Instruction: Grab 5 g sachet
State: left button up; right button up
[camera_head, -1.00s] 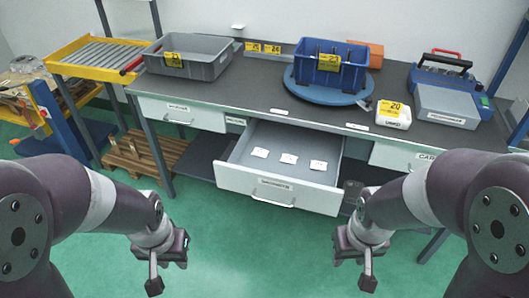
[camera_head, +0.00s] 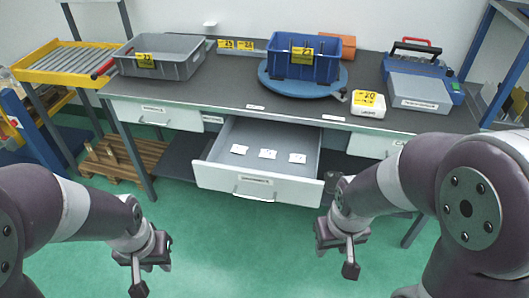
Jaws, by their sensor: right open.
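Three small white sachets lie in a row in the open drawer: a left sachet (camera_head: 239,149), a middle sachet (camera_head: 267,154) and a right sachet (camera_head: 297,158). Their print is too small to read. The drawer (camera_head: 259,184) is pulled out from under the grey workbench. My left gripper (camera_head: 140,280) hangs over the green floor, in front of and left of the drawer, and is empty; its finger gap is not clear. My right gripper (camera_head: 334,260) is open and empty, in front of and right of the drawer, apart from the sachets.
A wooden pallet (camera_head: 112,160) lies below left. The floor before the drawer is clear.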

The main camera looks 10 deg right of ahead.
aim_at(236, 148)
jog(key=z, duration=0.7)
jog(key=i+j+z, duration=0.15)
jog(key=j+z, duration=0.15)
jog(key=z, duration=0.2)
jog(key=i+j+z, duration=0.1)
jog(key=j+z, duration=0.7)
jog(key=z, duration=0.15)
jog(key=j+z, duration=0.45)
jog(key=k+j, duration=0.1)
jog(key=j, duration=0.35)
jog(key=j+z, duration=0.1)
jog(key=j, duration=0.3)
jog(key=k+j+z, duration=0.1)
jog(key=j, duration=0.3)
jog(key=k+j, duration=0.15)
jog(key=j, duration=0.3)
jog(key=k+j+z, duration=0.1)
jog(key=j, duration=0.3)
jog(key=k+j, duration=0.1)
jog(key=j, duration=0.3)
jog(key=z, duration=0.05)
